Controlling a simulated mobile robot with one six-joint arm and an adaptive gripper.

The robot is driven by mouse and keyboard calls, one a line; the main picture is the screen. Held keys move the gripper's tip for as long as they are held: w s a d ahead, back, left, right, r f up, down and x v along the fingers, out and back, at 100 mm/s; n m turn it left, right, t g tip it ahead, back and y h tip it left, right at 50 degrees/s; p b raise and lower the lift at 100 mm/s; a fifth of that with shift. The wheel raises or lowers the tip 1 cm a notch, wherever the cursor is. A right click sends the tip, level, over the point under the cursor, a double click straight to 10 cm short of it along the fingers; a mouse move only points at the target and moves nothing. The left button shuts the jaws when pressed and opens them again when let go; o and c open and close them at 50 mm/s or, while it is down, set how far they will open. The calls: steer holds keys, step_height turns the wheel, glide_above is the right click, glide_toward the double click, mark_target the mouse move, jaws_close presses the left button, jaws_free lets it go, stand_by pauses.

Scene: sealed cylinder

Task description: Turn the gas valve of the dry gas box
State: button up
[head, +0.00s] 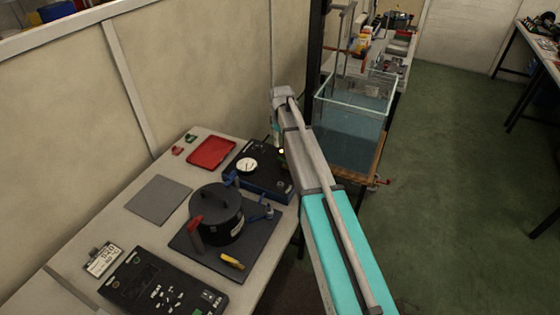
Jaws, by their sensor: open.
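The dry gas box appears to be the low dark box (266,182) with blue sides and a round white dial (246,165), at the table's right side. A small green part and a bright yellow spot show at its far right edge, beside my arm. I cannot tell whether either is the gas valve. My arm reaches up from the bottom right and bends down at its far end, close to the box's far right corner. My gripper is hidden behind the arm, so its fingers and any contact with the valve cannot be seen.
A red tray (211,151) lies behind. A glass water tank (352,130) stands beyond my arm. Green floor is clear at right.

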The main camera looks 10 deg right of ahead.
mark_target(281, 158)
steer(key=shift+f+b, duration=4.1)
steer(key=shift+f, duration=0.25)
steer(key=shift+c, duration=0.3)
jaws_close()
steer(key=shift+a, duration=0.15)
